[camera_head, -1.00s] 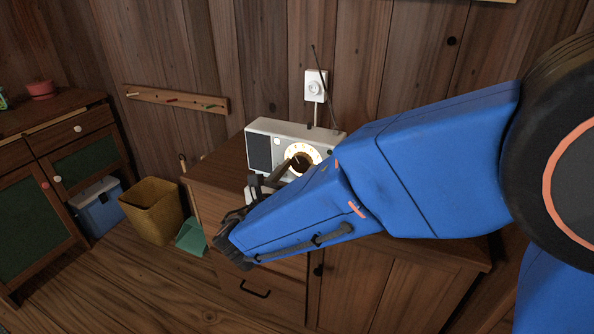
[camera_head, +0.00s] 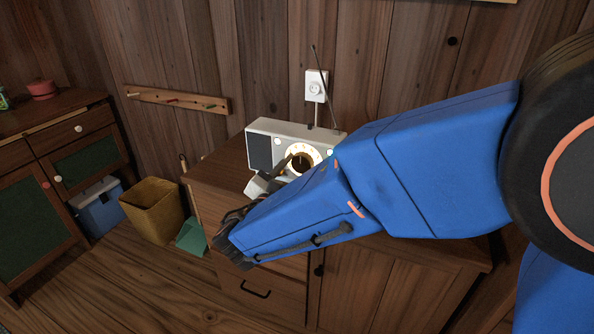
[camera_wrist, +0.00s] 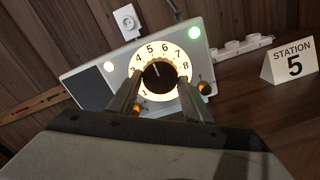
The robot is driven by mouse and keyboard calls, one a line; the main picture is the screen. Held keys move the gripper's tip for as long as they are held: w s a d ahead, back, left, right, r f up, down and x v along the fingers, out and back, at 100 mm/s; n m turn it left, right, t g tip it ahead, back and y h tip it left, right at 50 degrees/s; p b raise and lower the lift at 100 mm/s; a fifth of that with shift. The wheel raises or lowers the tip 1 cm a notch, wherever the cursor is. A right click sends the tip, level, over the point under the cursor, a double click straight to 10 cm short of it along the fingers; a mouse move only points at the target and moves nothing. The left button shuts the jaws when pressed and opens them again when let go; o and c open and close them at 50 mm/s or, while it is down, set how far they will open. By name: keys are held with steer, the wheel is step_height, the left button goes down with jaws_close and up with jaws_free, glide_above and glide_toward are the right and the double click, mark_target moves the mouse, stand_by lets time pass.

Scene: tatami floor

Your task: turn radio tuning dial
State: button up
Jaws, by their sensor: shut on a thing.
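The white radio (camera_head: 262,150) stands on a wooden cabinet, with a dark speaker panel at left and a lit round dial face. In the wrist view the radio (camera_wrist: 88,90) shows numbers around a dark tuning dial (camera_wrist: 158,73). The dial's light pointer mark points up and slightly left, toward about 5. My gripper (camera_wrist: 160,84) is shut on the tuning dial, one finger at each side. In the head view my gripper (camera_head: 289,165) reaches the dial from the front and partly hides it.
The card stands right of the radio on the wooden cabinet (camera_head: 222,175). A thin antenna and a wall outlet (camera_head: 316,86) are behind. A tan bin (camera_head: 153,212) stands on the floor at left.

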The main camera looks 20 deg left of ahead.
stand_by(0.4)
steer(key=o, duration=1)
steer(key=shift+o, duration=0.2)
steer(key=s+a, duration=0.1)
steer(key=s, duration=1.6)
steer(key=shift+s+a, duration=0.15)
steer(key=shift+a, duration=0.1)
steer(key=shift+s+d, duration=0.1)
